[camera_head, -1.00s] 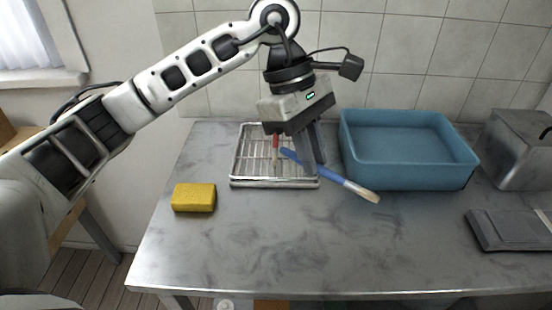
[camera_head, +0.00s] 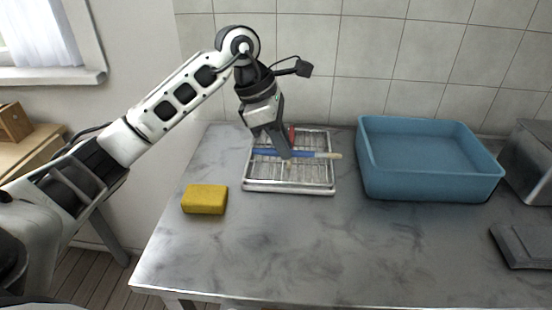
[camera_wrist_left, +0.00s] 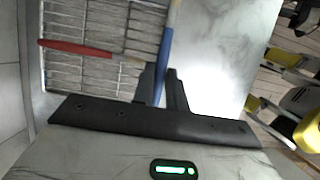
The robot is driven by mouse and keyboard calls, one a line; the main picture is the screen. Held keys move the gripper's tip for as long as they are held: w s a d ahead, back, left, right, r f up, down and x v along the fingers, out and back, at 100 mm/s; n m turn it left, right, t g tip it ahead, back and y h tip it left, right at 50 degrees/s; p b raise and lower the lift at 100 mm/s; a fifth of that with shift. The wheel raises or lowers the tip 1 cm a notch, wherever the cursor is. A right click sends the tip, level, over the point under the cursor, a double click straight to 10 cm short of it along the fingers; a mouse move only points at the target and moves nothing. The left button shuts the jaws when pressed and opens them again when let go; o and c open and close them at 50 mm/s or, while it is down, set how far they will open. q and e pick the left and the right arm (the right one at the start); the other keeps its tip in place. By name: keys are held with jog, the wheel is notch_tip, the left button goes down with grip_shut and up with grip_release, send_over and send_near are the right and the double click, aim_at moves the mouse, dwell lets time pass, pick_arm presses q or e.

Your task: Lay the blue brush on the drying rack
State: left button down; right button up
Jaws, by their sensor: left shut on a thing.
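The blue brush (camera_head: 265,153) lies crosswise over the wire drying rack (camera_head: 290,190), its pale tip pointing right, past the rack's right edge. My left gripper (camera_head: 287,155) points down and is shut on the brush's handle. In the left wrist view the blue handle (camera_wrist_left: 165,50) runs between the fingers (camera_wrist_left: 161,88), with the rack's wires (camera_wrist_left: 95,20) beside it. I cannot tell whether the brush touches the rack. A red-handled brush (camera_wrist_left: 75,48) lies on the rack; its red end (camera_head: 291,134) shows behind my gripper. My right gripper is not in view.
A yellow sponge (camera_head: 205,199) lies left of the rack. A blue basin (camera_head: 430,165) stands close on the right, with grey metal items (camera_head: 520,245) beyond it. The front of the grey table (camera_head: 320,250) is clear. A tiled wall rises behind.

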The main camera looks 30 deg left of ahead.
aim_at(282, 174)
pick_arm(q)
jog(key=shift+w+a+f, duration=0.2)
jog(key=shift+a+f, duration=0.2)
jog(key=shift+f, duration=0.15)
jog(key=shift+w+a+f, duration=0.2)
jog(key=shift+a+f, duration=0.2)
jog(key=shift+f, duration=0.15)
jog(key=f, duration=0.3)
jog(key=shift+a+f, duration=0.15)
jog(key=shift+a, duration=0.1)
jog(key=shift+f, duration=0.3)
jog(key=c, duration=1.4)
grip_release()
jog(key=shift+f, duration=0.1)
jog(key=shift+r, duration=0.25)
jog(key=shift+a+r, duration=0.2)
jog(key=shift+r, duration=0.15)
jog(key=v, duration=1.1)
